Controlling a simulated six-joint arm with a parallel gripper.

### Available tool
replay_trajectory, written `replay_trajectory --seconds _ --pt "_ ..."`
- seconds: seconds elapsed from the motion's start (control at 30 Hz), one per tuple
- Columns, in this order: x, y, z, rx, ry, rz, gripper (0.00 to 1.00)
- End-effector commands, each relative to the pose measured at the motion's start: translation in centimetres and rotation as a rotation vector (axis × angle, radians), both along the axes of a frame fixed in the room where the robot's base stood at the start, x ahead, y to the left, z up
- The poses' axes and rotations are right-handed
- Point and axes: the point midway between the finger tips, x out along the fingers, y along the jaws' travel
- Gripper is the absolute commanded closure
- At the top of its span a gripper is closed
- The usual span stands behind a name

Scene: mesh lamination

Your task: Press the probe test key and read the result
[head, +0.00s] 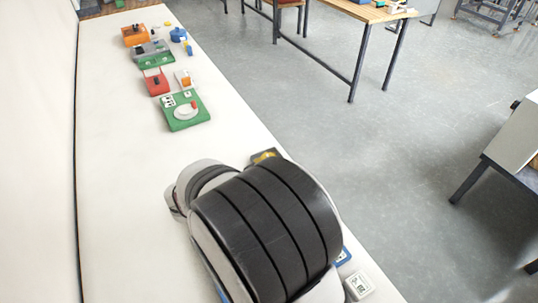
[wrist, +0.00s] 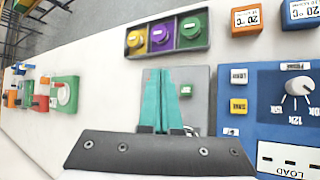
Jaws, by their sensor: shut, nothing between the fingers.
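My gripper (wrist: 161,74) shows in the wrist view with its two teal fingers side by side, shut and empty. The fingers are over or in front of a grey plate (wrist: 200,108), which they partly cover. A small green key (wrist: 185,90) on this plate is just right of the fingertips. I cannot tell whether the fingers touch the plate. No label marks any key as the probe test key, and no result readout shows. In the head view my arm hides this part of the bench.
A dark panel (wrist: 205,20) with yellow, purple and green round buttons lies beyond the fingertips. A green board (head: 176,124) stands farther along the white bench (head: 110,190).

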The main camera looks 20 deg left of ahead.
Motion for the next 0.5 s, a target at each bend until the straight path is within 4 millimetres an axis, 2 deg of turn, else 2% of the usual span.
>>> replay_trajectory --seconds 0.13,0.5 --pt "-0.13 0.93 -0.35 -0.016 -0.003 0.042 1.00" --pt "-0.12 0.84 -0.90 -0.017 -0.003 0.039 1.00"
